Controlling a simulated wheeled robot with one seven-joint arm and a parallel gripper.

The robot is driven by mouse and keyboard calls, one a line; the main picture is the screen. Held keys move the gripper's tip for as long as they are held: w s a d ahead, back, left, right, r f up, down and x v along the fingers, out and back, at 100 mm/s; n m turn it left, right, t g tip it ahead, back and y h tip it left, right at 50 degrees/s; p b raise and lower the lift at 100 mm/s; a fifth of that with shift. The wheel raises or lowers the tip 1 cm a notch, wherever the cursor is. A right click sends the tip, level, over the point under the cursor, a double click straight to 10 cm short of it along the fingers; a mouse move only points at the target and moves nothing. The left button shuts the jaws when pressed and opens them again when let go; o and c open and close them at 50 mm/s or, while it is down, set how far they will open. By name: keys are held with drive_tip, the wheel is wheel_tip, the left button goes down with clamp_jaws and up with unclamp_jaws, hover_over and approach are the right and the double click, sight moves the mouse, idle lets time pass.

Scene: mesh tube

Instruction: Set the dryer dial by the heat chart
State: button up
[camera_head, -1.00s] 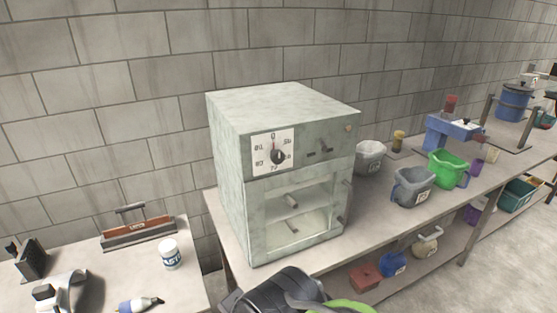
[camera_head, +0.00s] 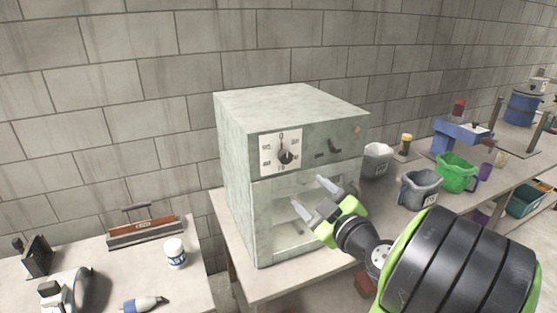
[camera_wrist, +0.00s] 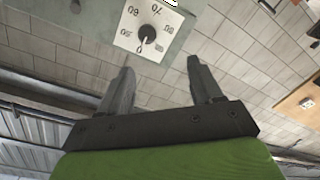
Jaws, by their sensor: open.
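The dryer (camera_head: 290,105) is a pale grey-green box on the bench, with a white dial plate on its upper front. The dark round dial (camera_head: 285,157) has its pointer toward the 0 at the top. In the wrist view the dial (camera_wrist: 147,34) appears upside down, beyond the fingertips, with numbers such as 60, 70 and 80 around it. My gripper (camera_head: 307,196) is open and empty, in front of the dryer's lower window, below and right of the dial. The gripper's two fingers (camera_wrist: 158,75) are spread apart in the wrist view. I see no heat chart that I can make out.
A grey bucket (camera_head: 418,189) and a green bucket (camera_head: 456,173) stand on the bench to the right. A white jar (camera_head: 175,253) and a wooden-sided tray (camera_head: 142,232) are on the left table. A gap separates the two tables.

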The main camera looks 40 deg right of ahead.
drive_tip(key=s+d, duration=0.1)
drive_tip(key=p, duration=0.7)
approach(287, 159)
drive_tip(key=shift+h, duration=0.4)
drive_tip(key=x, duration=0.9)
drive_tip(key=shift+a+r, duration=0.15)
drive_tip(key=shift+a, duration=0.15)
drive_tip(key=shift+w+d, duration=0.1)
drive_tip(key=shift+w, duration=0.2)
drive_tip(key=shift+c, duration=0.2)
drive_tip(key=shift+f, duration=0.2)
drive_tip(key=c, duration=1)
drive_tip(key=shift+f+m+b, duration=0.1)
drive_tip(key=shift+m+b, duration=0.3)
drive_tip(key=shift+b, duration=0.35)
